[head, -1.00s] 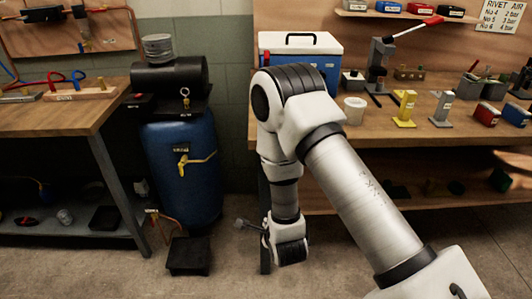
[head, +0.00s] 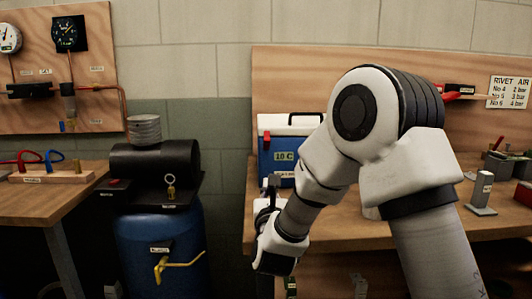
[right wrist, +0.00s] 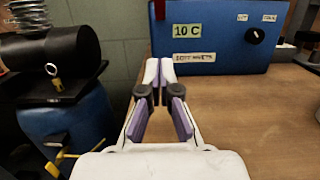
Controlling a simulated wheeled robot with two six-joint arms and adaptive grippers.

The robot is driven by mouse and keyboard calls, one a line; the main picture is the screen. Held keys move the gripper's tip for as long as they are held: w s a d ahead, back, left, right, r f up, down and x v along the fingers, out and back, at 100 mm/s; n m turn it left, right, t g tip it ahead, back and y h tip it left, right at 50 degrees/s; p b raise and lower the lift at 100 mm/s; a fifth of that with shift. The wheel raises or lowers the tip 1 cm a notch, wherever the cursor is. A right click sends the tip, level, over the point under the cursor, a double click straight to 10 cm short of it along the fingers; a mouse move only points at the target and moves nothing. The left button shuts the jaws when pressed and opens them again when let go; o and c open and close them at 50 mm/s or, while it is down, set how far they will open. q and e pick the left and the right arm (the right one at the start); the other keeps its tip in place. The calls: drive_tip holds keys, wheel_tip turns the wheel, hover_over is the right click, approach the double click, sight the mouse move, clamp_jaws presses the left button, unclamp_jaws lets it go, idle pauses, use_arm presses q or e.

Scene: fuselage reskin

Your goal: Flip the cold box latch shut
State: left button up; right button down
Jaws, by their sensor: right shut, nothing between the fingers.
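The cold box (head: 285,155) is blue with a white lid and a dark handle. It stands on the wooden bench at the back and bears a "10 C" label. In the right wrist view the blue front of the cold box (right wrist: 222,45) shows its labels and a black knob, and its lid is out of frame. A small red piece (head: 266,141) shows at the box's front left; I cannot tell whether it is the latch. My right gripper (head: 271,186) is shut and empty, in front of the box's lower left. Its fingertips (right wrist: 159,68) point at the box's left edge. My left gripper is not in view.
A black cylinder on a blue tank (head: 158,225) stands left of the bench. A left bench (head: 40,205) carries coloured hooks. A grey stand (head: 482,192) stands on the right bench. The bench top (right wrist: 240,115) before the box is mostly clear.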

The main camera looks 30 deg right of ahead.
drive_tip(key=shift+w+d+r, duration=0.1)
drive_tip(key=shift+w, duration=0.1)
drive_tip(key=p, duration=0.1)
approach(267, 146)
wheel_tip(267, 146, down, 2)
drive_tip(key=w+d, duration=0.1)
drive_tip(key=w, duration=0.1)
drive_tip(key=w+d+r, duration=0.1)
drive_tip(key=w+d+r+p, duration=0.1)
drive_tip(key=w, duration=0.1)
drive_tip(key=shift+r, duration=0.55)
drive_tip(key=shift+w, duration=0.1)
drive_tip(key=shift+r, duration=0.1)
